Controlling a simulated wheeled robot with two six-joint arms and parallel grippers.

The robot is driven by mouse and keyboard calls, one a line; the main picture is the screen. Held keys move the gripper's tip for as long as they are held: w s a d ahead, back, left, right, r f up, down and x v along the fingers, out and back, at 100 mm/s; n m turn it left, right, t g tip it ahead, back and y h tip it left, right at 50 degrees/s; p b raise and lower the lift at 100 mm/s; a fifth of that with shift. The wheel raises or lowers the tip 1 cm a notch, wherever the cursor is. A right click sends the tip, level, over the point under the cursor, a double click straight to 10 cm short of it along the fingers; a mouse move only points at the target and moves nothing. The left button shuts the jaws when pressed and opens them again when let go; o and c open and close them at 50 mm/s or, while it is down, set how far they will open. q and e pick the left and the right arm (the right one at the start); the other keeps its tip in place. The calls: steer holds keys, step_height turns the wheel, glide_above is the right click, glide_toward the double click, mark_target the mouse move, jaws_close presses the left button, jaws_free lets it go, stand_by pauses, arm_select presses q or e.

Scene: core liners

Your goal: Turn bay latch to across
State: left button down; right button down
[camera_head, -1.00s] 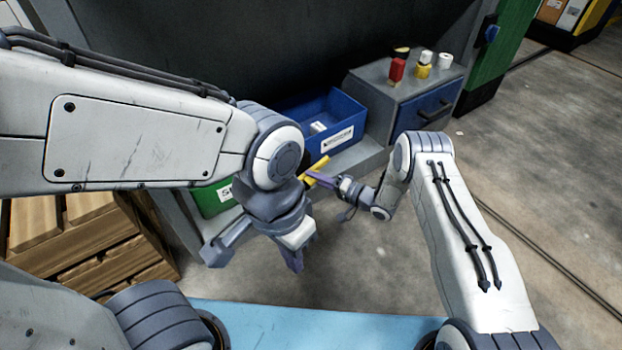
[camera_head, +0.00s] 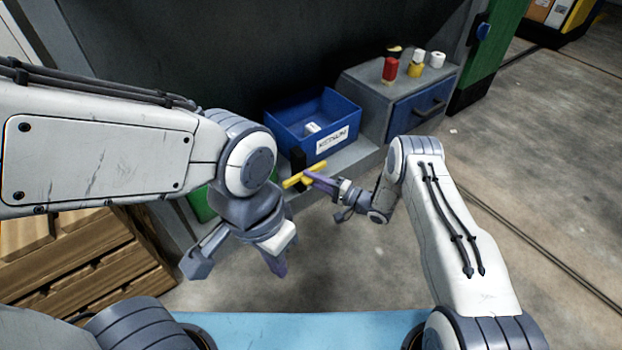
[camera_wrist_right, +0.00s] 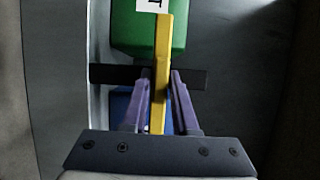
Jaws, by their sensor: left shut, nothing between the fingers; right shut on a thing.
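The bay latch is a yellow bar (camera_head: 291,182) in front of a dark upright piece, below the blue bin in the head view. It slants slightly up to the right there. In the right wrist view the yellow bar (camera_wrist_right: 162,65) runs lengthwise between the purple fingers, crossing a dark bar (camera_wrist_right: 190,78) behind it. My right gripper (camera_head: 314,179) is shut on the yellow bar; its fingertips (camera_wrist_right: 160,85) show on either side of it. My left gripper (camera_head: 278,264) is shut and empty, pointing down, lower left of the latch and apart from it.
A blue bin (camera_head: 287,137) with a white item stands behind the latch. A grey cabinet (camera_head: 372,92) with a blue drawer (camera_head: 423,107) bears red, yellow and white items. A green bin (camera_wrist_right: 125,30) lies beyond the latch. Wooden pallets (camera_head: 75,255) stand at left. Floor at right is clear.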

steer(key=shift+d, duration=0.1)
steer(key=c, duration=0.8)
jaws_free()
steer(key=shift+s+d, duration=0.15)
steer(key=shift+d, duration=0.15)
steer(key=p+v, duration=0.4)
steer(key=v, duration=0.5)
steer(key=shift+s+d+p, duration=0.3)
steer(key=shift+p, duration=0.05)
